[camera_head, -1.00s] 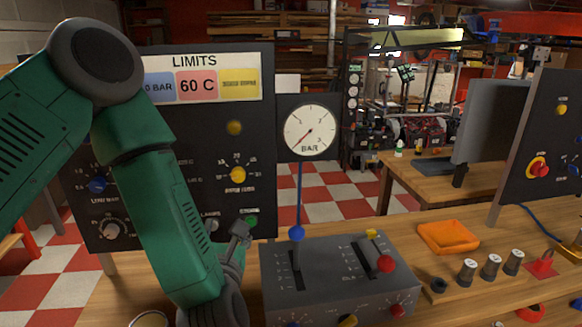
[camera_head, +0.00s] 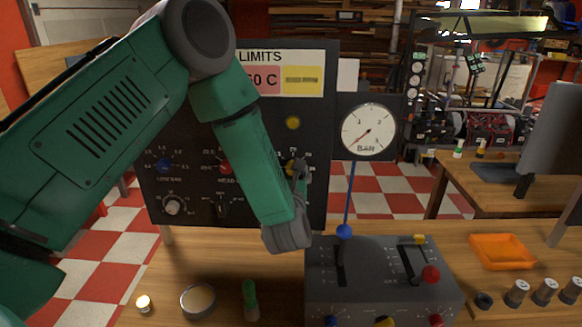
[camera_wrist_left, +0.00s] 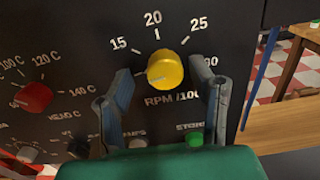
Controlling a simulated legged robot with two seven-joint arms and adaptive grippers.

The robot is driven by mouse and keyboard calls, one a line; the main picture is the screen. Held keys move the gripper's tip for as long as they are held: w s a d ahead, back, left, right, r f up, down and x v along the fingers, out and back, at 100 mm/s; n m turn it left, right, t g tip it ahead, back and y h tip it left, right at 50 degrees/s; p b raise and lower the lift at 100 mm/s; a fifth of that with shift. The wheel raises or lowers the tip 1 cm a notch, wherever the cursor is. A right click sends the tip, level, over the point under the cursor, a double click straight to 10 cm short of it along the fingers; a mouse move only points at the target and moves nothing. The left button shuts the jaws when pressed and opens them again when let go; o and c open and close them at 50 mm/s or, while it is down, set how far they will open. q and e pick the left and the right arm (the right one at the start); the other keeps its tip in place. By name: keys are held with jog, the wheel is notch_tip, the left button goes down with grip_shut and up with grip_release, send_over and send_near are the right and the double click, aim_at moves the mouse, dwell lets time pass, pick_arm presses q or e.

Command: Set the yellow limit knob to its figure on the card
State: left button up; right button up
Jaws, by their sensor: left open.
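The yellow limit knob (camera_wrist_left: 165,69) sits on the black panel (camera_wrist_left: 60,60), among the figures 15, 20, 25 and a partly hidden 30, labelled RPM /100. I cannot tell where its pointer stands. My left gripper (camera_wrist_left: 172,84) is open, its fingers on either side of the knob's lower part, with gaps between. In the head view the left gripper (camera_head: 299,172) is in front of the yellow knob (camera_head: 290,167), partly hiding it. The LIMITS card (camera_head: 302,58) is at the panel top; its yellow field (camera_head: 303,81) has writing too small to read. The right gripper is out of view.
A red knob (camera_wrist_left: 33,97) is left of the yellow one, and a green button (camera_wrist_left: 194,139) is below it. A grey lever box (camera_head: 385,285) with a blue-balled lever (camera_head: 344,231) stands right of my arm. A pressure gauge (camera_head: 369,130) is beside the panel.

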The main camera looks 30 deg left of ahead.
pick_arm(q)
jog(key=shift+w+d+r, duration=0.1)
jog(key=shift+w+d, duration=0.05)
jog(key=shift+w, duration=0.2)
jog(key=shift+d, duration=0.25)
jog(key=shift+c, duration=0.4)
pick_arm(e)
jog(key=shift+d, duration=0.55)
